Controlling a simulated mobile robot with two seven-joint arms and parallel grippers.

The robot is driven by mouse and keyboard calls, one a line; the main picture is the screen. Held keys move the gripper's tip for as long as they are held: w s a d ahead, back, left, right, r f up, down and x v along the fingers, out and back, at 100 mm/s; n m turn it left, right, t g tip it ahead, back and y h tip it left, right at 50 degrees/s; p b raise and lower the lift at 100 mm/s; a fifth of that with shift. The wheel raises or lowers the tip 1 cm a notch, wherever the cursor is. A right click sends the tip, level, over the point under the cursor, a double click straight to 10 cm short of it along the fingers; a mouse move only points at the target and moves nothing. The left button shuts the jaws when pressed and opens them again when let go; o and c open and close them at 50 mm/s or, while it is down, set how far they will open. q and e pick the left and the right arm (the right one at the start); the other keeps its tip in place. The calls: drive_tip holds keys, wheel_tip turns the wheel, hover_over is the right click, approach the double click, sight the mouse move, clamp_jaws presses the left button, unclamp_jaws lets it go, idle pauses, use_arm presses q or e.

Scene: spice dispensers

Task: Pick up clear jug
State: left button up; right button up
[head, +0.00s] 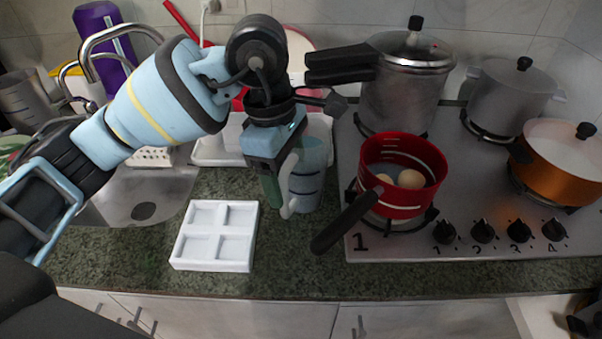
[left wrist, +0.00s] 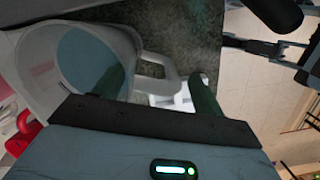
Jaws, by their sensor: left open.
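The clear jug (head: 308,178) stands upright on the counter left of the hob, with bluish contents and measuring marks. Its pale handle (head: 289,187) faces the left gripper. My left gripper (head: 281,192) is over the handle, pointing down, with its green fingers apart. In the left wrist view, the jug (left wrist: 85,50) fills the upper left and its handle loop (left wrist: 168,85) lies between the two open fingers (left wrist: 158,76). One finger is on the jug-body side, the other beyond the handle. I cannot tell whether either touches. My right gripper is not clearly seen.
A white four-compartment tray (head: 214,236) lies left of the jug, near the sink (head: 143,190). A red pot (head: 403,176) with round items sits on the hob, its dark handle (head: 345,222) reaching toward the counter. A steel pressure cooker (head: 405,85) stands behind.

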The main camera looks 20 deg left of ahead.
use_arm(q)
drive_tip(key=shift+d+f, duration=0.1)
drive_tip(key=shift+f, duration=0.5)
clamp_jaws()
